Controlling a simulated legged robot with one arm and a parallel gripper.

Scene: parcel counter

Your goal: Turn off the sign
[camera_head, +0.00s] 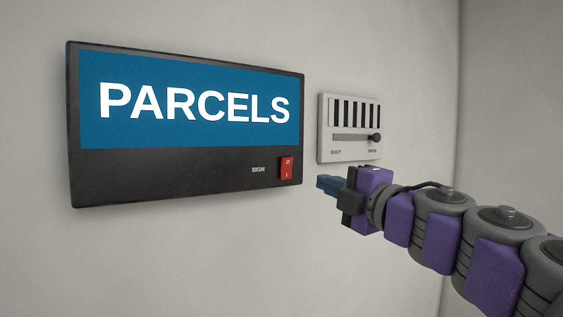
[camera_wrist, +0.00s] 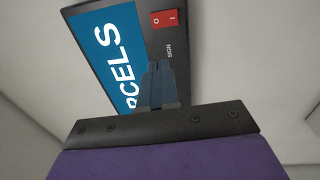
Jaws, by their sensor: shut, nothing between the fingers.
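The sign (camera_head: 190,165) is a black box on the wall with a blue panel reading PARCELS in white; the panel looks lit. Its red rocker switch (camera_head: 287,168) sits at the lower right, marked O at the top and I at the bottom, beside the label SIGN. In the wrist view the sign (camera_wrist: 128,50) appears turned on its side, with the red switch (camera_wrist: 163,19) near the top. My gripper (camera_head: 322,184) is shut and empty, just right of and a little below the switch in the head view. Its blue fingers (camera_wrist: 158,84) point towards the sign, apart from the switch.
A pale vent panel (camera_head: 326,150) with dark slots and a slider knob (camera_head: 375,138) is on the wall right of the sign, above my gripper. The slider is at the OPEN end. A wall corner is at the right. The wall below the sign is clear.

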